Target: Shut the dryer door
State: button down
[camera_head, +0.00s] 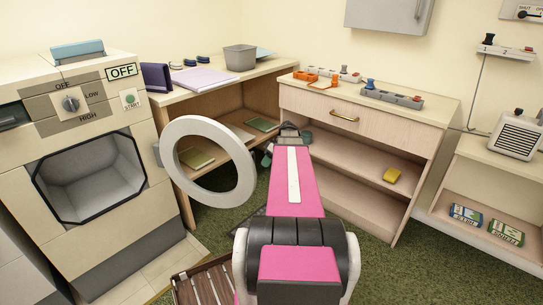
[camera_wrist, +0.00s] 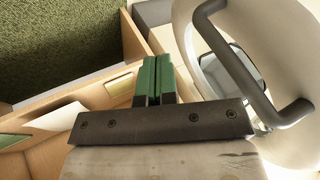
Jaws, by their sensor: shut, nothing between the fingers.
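The dryer (camera_head: 115,190) stands at the left in the head view, its dark-rimmed drum opening (camera_head: 90,178) uncovered. Its round white door (camera_head: 245,165) is swung wide open to the right of the opening; the shelves show through its centre. In the wrist view the door (camera_wrist: 285,45) fills the right side, with a grey bar handle (camera_wrist: 240,75) on it. My gripper (camera_wrist: 155,68) is shut and empty, its green fingers left of the handle and apart from it in the picture. In the head view my arm reaches forward to the right of the door; the fingertips are mostly hidden there.
A wooden desk (camera_head: 215,80) with a shelf stands behind the door. A drawer cabinet (camera_head: 295,98) stands beyond my arm. A slatted crate (camera_head: 205,283) lies on the floor at lower left of my arm. Green carpet (camera_head: 405,270) is clear at lower right.

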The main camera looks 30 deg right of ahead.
jog(key=shift+s+a+f, duration=0.35)
jog(key=shift+a, duration=0.45)
jog(key=shift+s+a+f, duration=0.3)
jog(key=shift+a, duration=0.55)
jog(key=shift+s+a+f, duration=0.35)
jog(key=shift+a, duration=0.45)
